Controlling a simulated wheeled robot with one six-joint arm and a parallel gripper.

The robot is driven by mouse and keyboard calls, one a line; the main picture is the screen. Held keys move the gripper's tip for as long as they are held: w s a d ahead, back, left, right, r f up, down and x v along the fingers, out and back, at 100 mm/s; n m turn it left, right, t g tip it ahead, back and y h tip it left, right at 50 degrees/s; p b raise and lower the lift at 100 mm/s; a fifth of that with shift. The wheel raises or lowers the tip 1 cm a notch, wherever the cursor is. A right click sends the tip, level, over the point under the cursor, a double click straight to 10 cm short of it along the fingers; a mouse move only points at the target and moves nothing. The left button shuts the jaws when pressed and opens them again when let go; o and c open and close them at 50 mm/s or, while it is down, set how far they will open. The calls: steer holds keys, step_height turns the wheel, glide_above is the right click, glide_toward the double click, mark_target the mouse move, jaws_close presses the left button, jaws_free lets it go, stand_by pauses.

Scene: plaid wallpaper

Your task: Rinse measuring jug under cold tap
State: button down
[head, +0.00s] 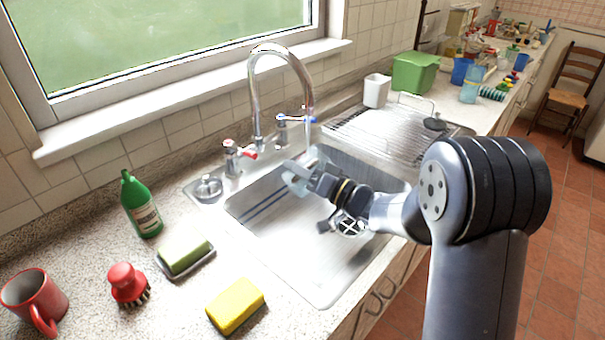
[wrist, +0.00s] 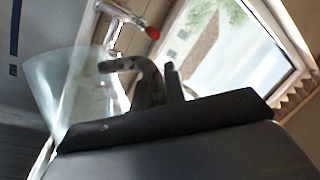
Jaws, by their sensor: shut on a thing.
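My gripper (head: 318,180) is over the sink basin (head: 290,255), shut on the handle of the clear measuring jug. The jug (wrist: 78,88) shows as a translucent wall at the left of the wrist view, with its handle (wrist: 148,75) between the fingers. In the head view the jug (head: 296,178) is small and partly hidden by my gripper; I cannot tell its exact tilt. The blue-handled cold tap (head: 284,125) and the red-handled tap (head: 233,157) flank the chrome spout (head: 257,105). A thin pale streak below the spout's mouth looks like water, right of the jug.
A green bottle (head: 142,208), green sponge on a dish (head: 185,253), yellow sponge (head: 235,305), red brush (head: 127,285) and red mug (head: 35,300) stand on the left counter. A drainer (head: 385,130), white cup (head: 376,90) and green tub (head: 414,73) are beyond the sink.

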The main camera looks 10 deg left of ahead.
steer(key=shift+a, duration=0.1)
steer(key=shift+s+a, duration=0.25)
steer(key=shift+a, duration=0.1)
steer(key=shift+d, duration=0.15)
steer(key=shift+w+d, duration=0.3)
steer(key=shift+d, duration=0.05)
steer(key=shift+s+a, duration=0.1)
steer(key=shift+a, duration=0.05)
steer(key=shift+s+a, duration=0.2)
steer(key=shift+a, duration=0.1)
steer(key=shift+w+d, duration=0.1)
stand_by(0.3)
steer(key=shift+w+d, duration=0.2)
steer(key=shift+d, duration=0.15)
steer(key=shift+s+a, duration=0.1)
steer(key=shift+a, duration=0.05)
